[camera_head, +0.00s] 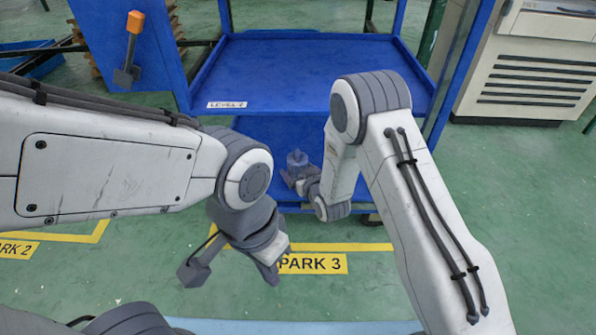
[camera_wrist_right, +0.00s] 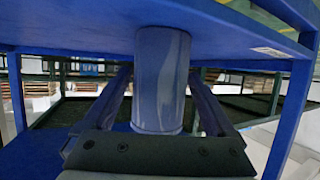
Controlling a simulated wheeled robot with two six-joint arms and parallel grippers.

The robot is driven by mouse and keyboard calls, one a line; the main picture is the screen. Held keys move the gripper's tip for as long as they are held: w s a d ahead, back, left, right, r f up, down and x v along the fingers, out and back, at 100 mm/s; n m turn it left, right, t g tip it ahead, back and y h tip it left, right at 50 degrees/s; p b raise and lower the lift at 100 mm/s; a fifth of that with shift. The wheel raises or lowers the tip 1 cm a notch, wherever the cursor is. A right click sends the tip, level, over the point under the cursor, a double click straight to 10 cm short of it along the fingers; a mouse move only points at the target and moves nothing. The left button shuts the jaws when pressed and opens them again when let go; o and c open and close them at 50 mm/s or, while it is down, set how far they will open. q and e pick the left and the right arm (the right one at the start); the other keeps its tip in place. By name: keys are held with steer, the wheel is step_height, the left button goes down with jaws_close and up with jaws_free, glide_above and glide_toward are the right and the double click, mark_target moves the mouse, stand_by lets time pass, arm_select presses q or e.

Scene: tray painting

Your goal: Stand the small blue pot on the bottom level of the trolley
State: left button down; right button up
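The small blue pot (camera_head: 297,158) is upright between the fingers of my right gripper (camera_head: 300,180). In the right wrist view the pot (camera_wrist_right: 161,80) fills the gap between both fingers, and the gripper looks shut on it. The pot is under the upper shelf of the trolley, over the blue bottom level (camera_head: 262,130). I cannot tell whether its base touches that level. My left gripper (camera_head: 232,277) is open and empty, pointing down over the floor in front of the trolley.
The upper shelf (camera_head: 290,75), labelled LEVEL 2, is bare and lies close above the pot; its underside shows in the right wrist view (camera_wrist_right: 235,45). Blue trolley posts stand at the sides. A grey cabinet (camera_head: 530,65) is at right. PARK 3 floor marking (camera_head: 312,263) lies in front.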

steer(key=shift+r, duration=0.2)
steer(key=shift+s+d+r+p, duration=0.2)
steer(key=shift+s+p, duration=0.1)
steer(key=shift+p, duration=0.1)
steer(key=s+d+r+n+g+h+p, duration=0.1)
steer(key=s+r+g, duration=0.3)
steer(key=s+r, duration=0.3)
steer(key=s+d+r+n+g+h+p, duration=0.1)
steer(key=s+r+g, duration=0.3)
steer(key=s, duration=1.4)
steer(key=s+d+r+n+g+h+p, duration=0.1)
steer(key=s+d+r+g+h+p, duration=0.1)
steer(key=s+r, duration=0.9)
steer(key=shift+s+d+g+p, duration=0.55)
steer(key=shift+s+d+g, duration=0.15)
steer(key=shift+s+g, duration=0.5)
steer(key=shift+r, duration=0.1)
